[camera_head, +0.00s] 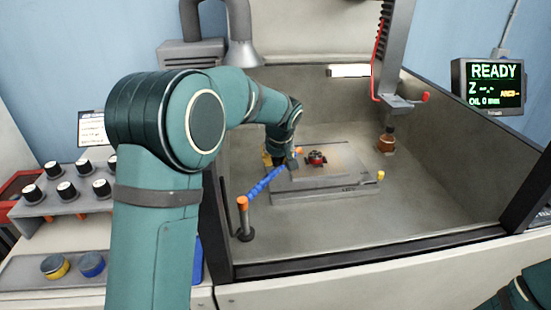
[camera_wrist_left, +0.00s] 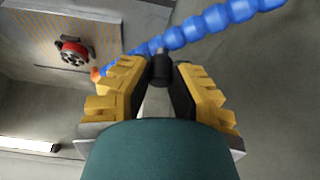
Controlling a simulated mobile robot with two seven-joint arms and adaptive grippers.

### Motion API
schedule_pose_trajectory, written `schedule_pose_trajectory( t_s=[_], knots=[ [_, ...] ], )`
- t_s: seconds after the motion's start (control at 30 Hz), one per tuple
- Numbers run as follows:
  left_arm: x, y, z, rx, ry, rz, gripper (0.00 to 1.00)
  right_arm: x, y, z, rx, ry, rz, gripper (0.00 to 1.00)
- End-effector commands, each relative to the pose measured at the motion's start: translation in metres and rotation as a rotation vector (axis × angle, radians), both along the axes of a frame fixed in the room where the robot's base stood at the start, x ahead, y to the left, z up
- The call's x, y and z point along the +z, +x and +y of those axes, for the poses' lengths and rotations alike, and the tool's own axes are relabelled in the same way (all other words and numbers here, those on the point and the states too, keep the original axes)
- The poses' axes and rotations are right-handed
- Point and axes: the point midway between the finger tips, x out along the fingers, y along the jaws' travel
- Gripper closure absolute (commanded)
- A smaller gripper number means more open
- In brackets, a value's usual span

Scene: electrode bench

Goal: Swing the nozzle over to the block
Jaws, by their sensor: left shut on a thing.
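The nozzle is a blue segmented hose (camera_head: 265,183) that rises from an orange-collared post (camera_head: 243,204) at the front left of the tank. Its orange tip (camera_wrist_left: 96,73) points toward a small red and black round piece (camera_head: 316,158) on the grey work plate (camera_head: 330,187), a short gap away. That piece also shows in the wrist view (camera_wrist_left: 72,52); I cannot tell whether it is the block. My left gripper (camera_head: 279,159) is shut at the hose; in the wrist view its yellow fingers close about a black knob (camera_wrist_left: 160,68) beside the hose.
A vertical head with a copper-brown electrode (camera_head: 386,142) hangs right of the plate. The tank's dark front rim (camera_head: 345,251) and left post border the space. Knobs (camera_head: 66,190) stand outside at left; a READY screen (camera_head: 489,87) is at right. The tank floor at right is clear.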

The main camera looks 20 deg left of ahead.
Motion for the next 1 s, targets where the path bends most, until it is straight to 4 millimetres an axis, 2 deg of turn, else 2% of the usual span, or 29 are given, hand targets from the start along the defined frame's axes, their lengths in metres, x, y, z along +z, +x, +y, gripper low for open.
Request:
schedule_pose_trajectory(
  t_s=[0.07, 0.1, 0.13, 0.43, 0.57, 1.0],
  knots=[
    [-0.002, 0.000, -0.002, -0.002, -0.002, 0.002, 1.00, 0.000, 0.000, 0.000, 0.000, 0.000, 0.000, 0.53],
    [-0.002, 0.000, -0.002, -0.002, -0.002, 0.002, 0.69, 0.000, 0.000, 0.000, 0.000, 0.000, 0.000, 0.53],
    [-0.002, 0.000, -0.002, -0.002, -0.002, 0.002, 0.63, 0.000, 0.000, 0.000, 0.000, 0.000, 0.000, 0.53],
    [0.000, 0.000, -0.001, 0.000, -0.002, 0.001, 0.63, 0.000, 0.000, 0.000, 0.000, 0.000, 0.000, 0.53],
    [0.008, -0.003, -0.003, -0.001, -0.002, 0.000, 0.63, 0.000, 0.000, 0.000, 0.000, 0.000, 0.000, 0.53],
    [0.085, -0.028, -0.022, -0.002, -0.003, -0.002, 0.63, 0.000, 0.000, 0.000, 0.000, 0.000, 0.000, 0.53]
  ],
)
